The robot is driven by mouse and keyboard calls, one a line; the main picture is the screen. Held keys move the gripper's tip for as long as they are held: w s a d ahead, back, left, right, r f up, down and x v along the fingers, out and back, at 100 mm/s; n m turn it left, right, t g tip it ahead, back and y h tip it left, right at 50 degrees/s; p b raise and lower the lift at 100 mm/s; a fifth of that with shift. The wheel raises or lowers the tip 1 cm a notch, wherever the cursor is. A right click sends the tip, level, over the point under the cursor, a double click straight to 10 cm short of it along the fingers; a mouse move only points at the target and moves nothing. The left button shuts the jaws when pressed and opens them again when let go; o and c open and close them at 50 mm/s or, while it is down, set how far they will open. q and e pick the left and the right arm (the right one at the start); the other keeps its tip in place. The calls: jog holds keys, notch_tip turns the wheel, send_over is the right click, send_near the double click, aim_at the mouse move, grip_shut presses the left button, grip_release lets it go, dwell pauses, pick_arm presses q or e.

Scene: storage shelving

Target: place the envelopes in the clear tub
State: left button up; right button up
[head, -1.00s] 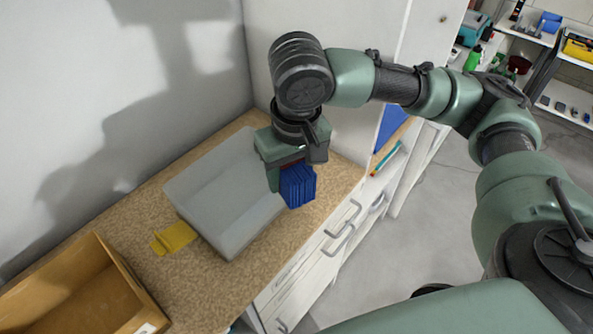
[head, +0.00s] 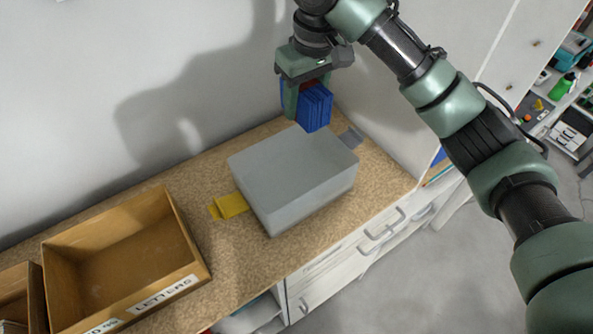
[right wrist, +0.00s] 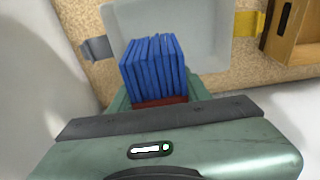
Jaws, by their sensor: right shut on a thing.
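The blue envelopes (head: 316,108) form an upright bundle of several thin pieces. My right gripper (head: 303,97) is shut on them and holds them in the air near the far edge of the clear tub. The bundle (right wrist: 153,66) also shows in the right wrist view, with a dark red strip at its base between the jaws. The clear tub (head: 290,170) is a translucent grey box on the counter, with a yellow tab at its left and a grey one at its far right. I cannot tell whether its top is covered. My left gripper is out of view.
A wooden box (head: 190,277) labelled LETTERS stands on the counter (head: 385,185) left of the tub, with another wooden box beside it. A wall rises behind and a white panel stands at the right. White drawers with handles are below the counter's front edge.

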jog(key=p, duration=0.3)
send_over(302, 171)
jog(key=f, duration=1.4)
jog(key=shift+s+d, duration=0.15)
jog(key=shift+s, duration=0.15)
jog(key=shift+f+p, duration=0.6)
jog(key=shift+f, duration=2.05)
jog(key=shift+f, duration=0.15)
jog(key=o, duration=1.5)
notch_tip(302, 171, up, 12)
jog(key=s+d+b, duration=0.1)
jog(key=b, duration=0.1)
jog(key=shift+s, duration=0.2)
